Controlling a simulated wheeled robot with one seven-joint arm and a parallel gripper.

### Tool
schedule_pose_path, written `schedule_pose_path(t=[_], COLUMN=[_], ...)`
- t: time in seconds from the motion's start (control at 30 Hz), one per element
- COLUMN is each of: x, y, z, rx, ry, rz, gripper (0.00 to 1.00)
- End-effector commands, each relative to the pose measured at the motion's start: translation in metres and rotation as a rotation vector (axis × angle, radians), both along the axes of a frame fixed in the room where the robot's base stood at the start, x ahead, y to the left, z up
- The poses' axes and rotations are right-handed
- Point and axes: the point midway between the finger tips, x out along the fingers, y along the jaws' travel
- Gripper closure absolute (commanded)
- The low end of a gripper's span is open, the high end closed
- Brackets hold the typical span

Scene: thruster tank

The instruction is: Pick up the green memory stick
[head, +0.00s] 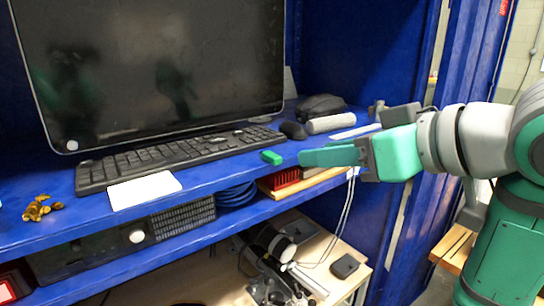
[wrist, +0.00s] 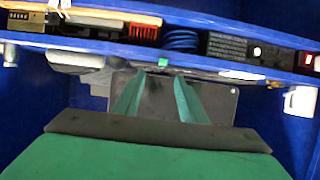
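The green memory stick (head: 271,157) lies on the blue shelf near its front edge, just right of the keyboard's right end. In the wrist view the green memory stick (wrist: 163,61) shows small, beyond the fingertips and between their lines. My gripper (head: 302,158) reaches in from the right, with its fingertips a short gap to the right of the stick. In the wrist view my gripper (wrist: 159,75) has its two green fingers apart, with nothing held between them.
A black keyboard (head: 180,156) and a large monitor (head: 155,70) stand left of and behind the stick. A white card (head: 145,190) lies at the front edge. A dark mouse (head: 293,130) and a pale cylinder (head: 325,123) lie behind my fingers. A lower shelf holds a blue cable coil (head: 237,194).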

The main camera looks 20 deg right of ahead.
Motion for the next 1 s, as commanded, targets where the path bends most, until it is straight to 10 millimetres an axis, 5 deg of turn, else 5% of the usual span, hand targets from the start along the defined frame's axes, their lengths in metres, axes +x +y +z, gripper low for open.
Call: schedule_pose_path(t=[0.23, 1.0], x=[0.032, 0.085], y=[0.013, 0.036], z=[-0.015, -0.037], rx=[0.001, 0.002], ry=[0.001, 0.0], rz=[0.003, -0.002], gripper=[0.62, 0.62])
